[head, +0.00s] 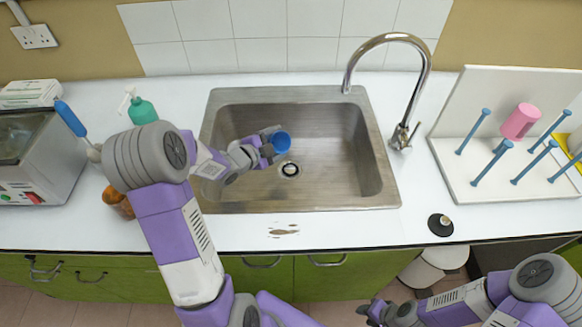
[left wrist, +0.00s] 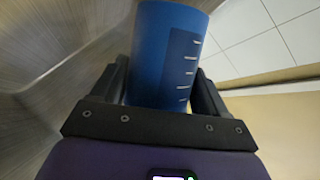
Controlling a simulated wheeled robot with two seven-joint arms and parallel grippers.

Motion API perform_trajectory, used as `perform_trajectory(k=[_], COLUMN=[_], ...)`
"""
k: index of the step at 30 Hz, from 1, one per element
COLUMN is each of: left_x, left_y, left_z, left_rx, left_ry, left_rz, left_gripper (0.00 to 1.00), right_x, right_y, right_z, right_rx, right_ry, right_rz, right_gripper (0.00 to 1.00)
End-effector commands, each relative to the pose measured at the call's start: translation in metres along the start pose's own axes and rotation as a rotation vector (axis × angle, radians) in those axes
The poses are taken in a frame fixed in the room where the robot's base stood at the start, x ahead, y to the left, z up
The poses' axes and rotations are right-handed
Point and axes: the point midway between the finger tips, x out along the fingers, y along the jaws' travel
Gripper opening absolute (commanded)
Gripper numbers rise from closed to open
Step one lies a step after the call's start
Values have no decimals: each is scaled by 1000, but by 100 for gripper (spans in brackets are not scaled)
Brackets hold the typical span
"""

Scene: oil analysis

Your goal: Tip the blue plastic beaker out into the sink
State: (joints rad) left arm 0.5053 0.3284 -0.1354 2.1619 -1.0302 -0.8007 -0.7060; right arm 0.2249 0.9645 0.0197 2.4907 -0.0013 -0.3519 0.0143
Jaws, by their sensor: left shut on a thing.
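The blue plastic beaker (head: 280,143) is over the sink basin, near the drain, in the head view. My left gripper (head: 268,148) is shut on it. In the left wrist view the blue beaker (left wrist: 170,50) sits between the two dark fingers, with white graduation marks on its side. The tilt of the beaker and its contents cannot be told. The metal sink (head: 340,190) is set in the white counter. My right gripper (head: 372,310) is low at the bottom right, in front of the cabinets and away from the sink; its finger opening is too small to tell.
A curved tap (head: 425,75) stands at the sink's right rear. A drying rack (head: 480,195) with blue pegs and a pink beaker (head: 519,121) is to the right. A green bottle (head: 142,111) and a grey machine (head: 40,160) are at left. A brown spill (head: 284,232) marks the front counter.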

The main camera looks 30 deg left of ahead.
Motion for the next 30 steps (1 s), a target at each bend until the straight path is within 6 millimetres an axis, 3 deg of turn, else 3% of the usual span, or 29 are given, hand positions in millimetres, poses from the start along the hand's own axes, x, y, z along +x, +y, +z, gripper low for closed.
perform_trajectory(k=[30], left_x=[-3], left_y=[-4], left_z=[-8], left_rx=[206], left_ry=[-37], left_rz=[-65], left_gripper=[45], right_x=[26], right_y=[10], right_z=[-1], right_rx=[0], right_ry=[0], right_rz=[0], right_gripper=[38])
